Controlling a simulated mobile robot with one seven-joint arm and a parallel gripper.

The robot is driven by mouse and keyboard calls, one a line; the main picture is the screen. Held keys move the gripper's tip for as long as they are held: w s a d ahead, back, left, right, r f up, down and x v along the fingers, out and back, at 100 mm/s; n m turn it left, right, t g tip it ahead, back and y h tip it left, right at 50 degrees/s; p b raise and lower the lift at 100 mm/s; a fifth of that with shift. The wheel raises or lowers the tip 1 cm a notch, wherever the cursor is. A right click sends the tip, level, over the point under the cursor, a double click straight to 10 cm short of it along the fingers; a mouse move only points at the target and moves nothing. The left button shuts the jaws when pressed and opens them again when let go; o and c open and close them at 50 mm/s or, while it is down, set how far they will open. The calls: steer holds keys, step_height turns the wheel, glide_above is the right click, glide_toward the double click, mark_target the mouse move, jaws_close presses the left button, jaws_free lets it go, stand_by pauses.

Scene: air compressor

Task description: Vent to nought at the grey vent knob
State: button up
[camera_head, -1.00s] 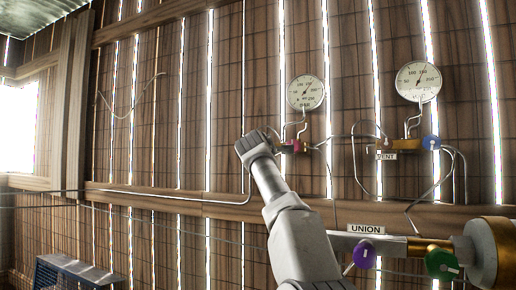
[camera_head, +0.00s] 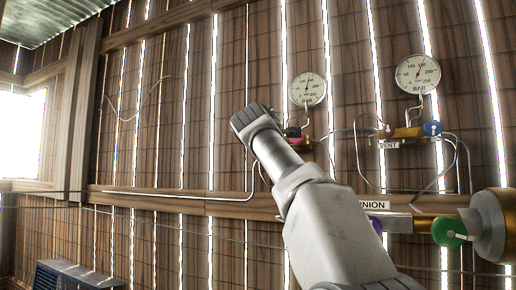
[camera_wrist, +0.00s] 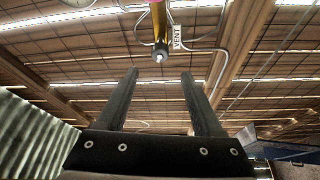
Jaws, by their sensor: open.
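The VENT label (camera_head: 389,145) sits under a brass fitting (camera_head: 405,132) on the plank wall. A small grey part, likely the vent knob (camera_head: 386,131), shows at the fitting's left end. In the wrist view a brass body with a dark end and pale tip (camera_wrist: 159,55) hangs beside the VENT label (camera_wrist: 178,37). My gripper (camera_wrist: 159,74) is open and empty; the dark end lies just beyond and between its fingertips, apart from them. In the head view my wrist is left of the fitting; the fingers cannot be made out there.
Two round gauges, left (camera_head: 308,89) and right (camera_head: 418,74), stand above the pipework; their needles are too small to read surely. A blue knob (camera_head: 432,128) is at the fitting's right. A green knob (camera_head: 449,232) and large brass-rimmed cylinder (camera_head: 490,225) are lower right.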

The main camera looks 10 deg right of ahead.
steer(key=b+v, duration=0.2)
steer(key=v, duration=0.5)
steer(key=shift+b, duration=0.3)
steer(key=shift+d+f, duration=0.1)
